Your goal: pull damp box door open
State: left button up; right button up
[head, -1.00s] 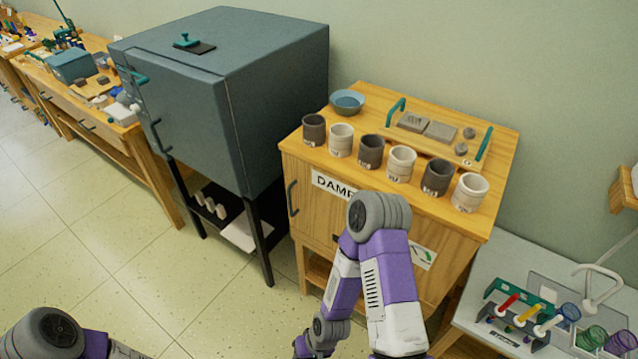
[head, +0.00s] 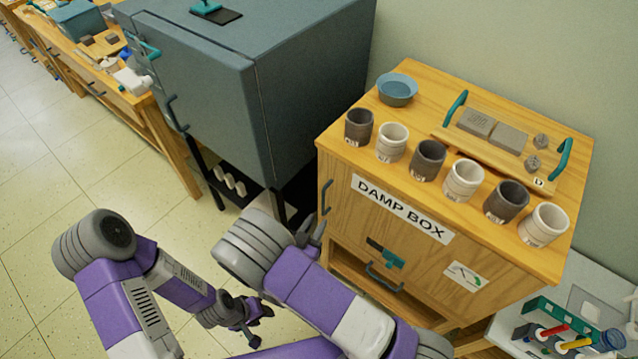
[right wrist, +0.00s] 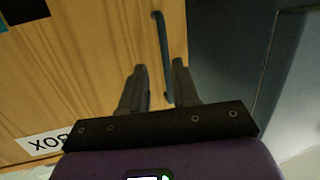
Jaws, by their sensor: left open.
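The damp box (head: 440,265) is a wooden cabinet with a "DAMP BOX" label (head: 402,208) on its front. Its door looks shut in the head view. The dark vertical door handle (head: 325,198) is at the door's left edge. It also shows in the right wrist view as a blue-grey bar (right wrist: 161,50). My right gripper (right wrist: 160,75) is open, and the handle's end lies between its fingers, nearer the right one; I cannot tell whether it touches. In the head view my right gripper (head: 308,230) is just below the handle. My left gripper (head: 254,332) is open and empty, low over the floor.
Several dark and white cups (head: 428,160), a blue bowl (head: 397,90) and a handled board (head: 455,135) stand on the damp box. A blue-grey cabinet (head: 225,110) is close on the left. A latch and lower handle (head: 385,275) are on the front.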

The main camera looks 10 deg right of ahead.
notch_tip(320, 180, up, 3)
jog(key=t+h, duration=0.1)
send_over(323, 213)
jog(key=shift+w+d+r+m+h+b, duration=0.1)
jog(key=shift+w+r+m+h+b, duration=0.1)
jog(key=shift+w+m+h+b, duration=0.2)
jog(key=shift+s, duration=0.1)
jog(key=shift+c, duration=0.3)
grip_shut()
